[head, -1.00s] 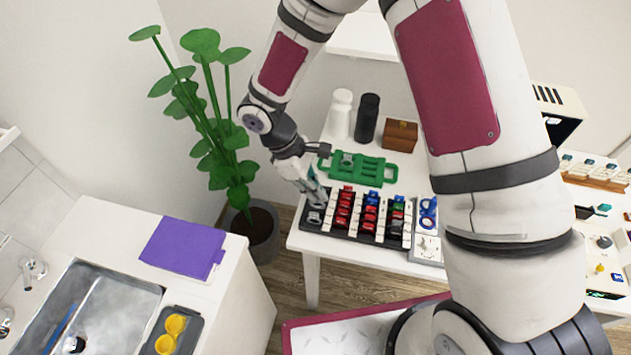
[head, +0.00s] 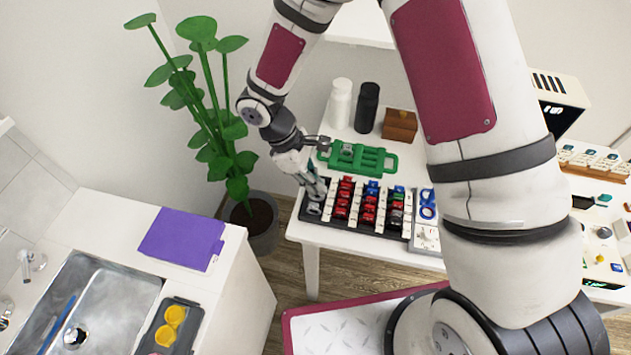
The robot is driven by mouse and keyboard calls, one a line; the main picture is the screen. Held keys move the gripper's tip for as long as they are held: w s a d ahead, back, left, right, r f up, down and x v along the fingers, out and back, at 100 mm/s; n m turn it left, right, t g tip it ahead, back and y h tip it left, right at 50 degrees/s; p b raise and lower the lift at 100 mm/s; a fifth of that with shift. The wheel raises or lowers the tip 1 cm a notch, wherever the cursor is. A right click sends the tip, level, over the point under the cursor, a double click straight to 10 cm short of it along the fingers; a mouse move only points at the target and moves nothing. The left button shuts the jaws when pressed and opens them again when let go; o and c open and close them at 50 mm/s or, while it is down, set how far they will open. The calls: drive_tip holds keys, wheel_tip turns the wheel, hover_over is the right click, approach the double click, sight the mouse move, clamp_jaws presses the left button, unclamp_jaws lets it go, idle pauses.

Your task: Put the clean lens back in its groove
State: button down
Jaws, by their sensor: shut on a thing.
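The black lens case (head: 377,229) lies near the front edge of the white table, with rows of red, blue, green and grey lens pieces in white-edged slots. My gripper (head: 316,192) points down at the far left end of the case and is shut on a small greyish piece, probably the lens. The fingers hide most of it, and I cannot tell whether it sits in a groove or just above one. A grey piece (head: 314,208) shows at the case's left end, just under the fingertips.
A green tray with handles (head: 390,162) lies right behind the case. A white bottle (head: 341,103), a black bottle (head: 367,108) and a brown box (head: 400,125) stand farther back. Blue ring-handled things (head: 427,203) lie to the right. A sink (head: 115,305) is on the left counter.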

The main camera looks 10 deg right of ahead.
drive_tip(key=shift+f, duration=0.15)
drive_tip(key=shift+f, duration=0.35)
drive_tip(key=shift+f+b, duration=0.7)
drive_tip(key=shift+f, duration=0.35)
drive_tip(key=c, duration=1.7)
unclamp_jaws()
drive_tip(key=v, duration=1.2)
